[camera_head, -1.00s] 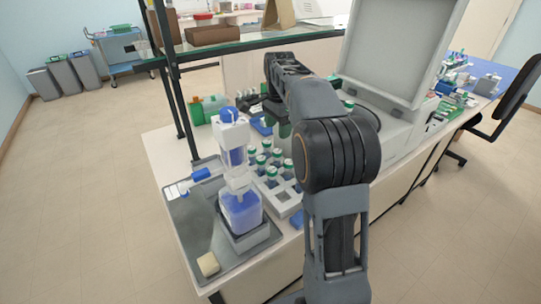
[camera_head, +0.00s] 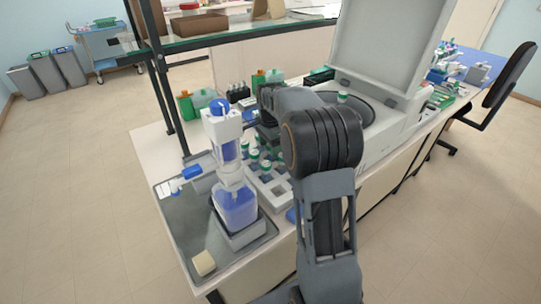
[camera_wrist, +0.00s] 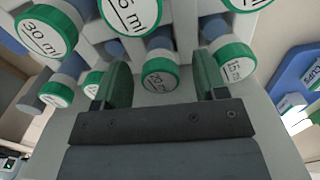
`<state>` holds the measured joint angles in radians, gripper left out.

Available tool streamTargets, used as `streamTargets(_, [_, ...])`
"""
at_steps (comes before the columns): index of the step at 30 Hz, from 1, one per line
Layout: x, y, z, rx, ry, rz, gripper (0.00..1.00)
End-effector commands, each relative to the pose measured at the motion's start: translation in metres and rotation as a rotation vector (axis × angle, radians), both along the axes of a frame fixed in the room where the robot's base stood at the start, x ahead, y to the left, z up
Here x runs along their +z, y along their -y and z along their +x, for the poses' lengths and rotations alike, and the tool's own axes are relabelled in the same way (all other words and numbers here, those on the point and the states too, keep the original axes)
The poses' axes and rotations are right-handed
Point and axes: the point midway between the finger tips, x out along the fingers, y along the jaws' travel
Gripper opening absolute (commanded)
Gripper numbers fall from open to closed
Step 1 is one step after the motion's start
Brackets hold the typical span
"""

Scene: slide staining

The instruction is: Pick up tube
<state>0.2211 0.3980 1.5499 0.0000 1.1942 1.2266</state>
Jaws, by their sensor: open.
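Several tubes with green-rimmed white caps stand in a pale rack (camera_head: 282,193) on the bench, partly behind my arm. In the wrist view, one tube (camera_wrist: 160,78) has its cap between the two fingers of my gripper (camera_wrist: 161,70). The fingers stand apart, with a visible gap on each side of the cap. A tube labelled 15 ml (camera_wrist: 235,65) is just right of the right finger. A tube labelled 30 ml (camera_wrist: 45,32) is at upper left. In the head view my arm hides the gripper's fingers.
A white and blue dispenser bottle (camera_head: 237,207) stands on a grey tray (camera_head: 180,225) left of the rack. A centrifuge with a raised lid (camera_head: 385,45) is to the right. Green-capped bottles (camera_head: 200,100) stand behind, near a shelf post (camera_head: 170,105).

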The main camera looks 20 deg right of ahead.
Motion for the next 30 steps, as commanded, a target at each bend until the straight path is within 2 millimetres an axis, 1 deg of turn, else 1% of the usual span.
streamTargets(1, [-0.007,0.001,-0.001,0.000,-0.003,0.001,0.66])
streamTargets(3, [-0.015,0.000,0.000,0.000,-0.002,0.001,0.66])
streamTargets(6, [-0.022,0.000,-0.001,0.000,-0.001,0.000,0.66])
streamTargets(15, [-0.024,0.000,0.000,0.000,0.001,0.000,0.66])
streamTargets(30, [-0.024,0.000,0.000,0.000,0.001,0.000,0.18])
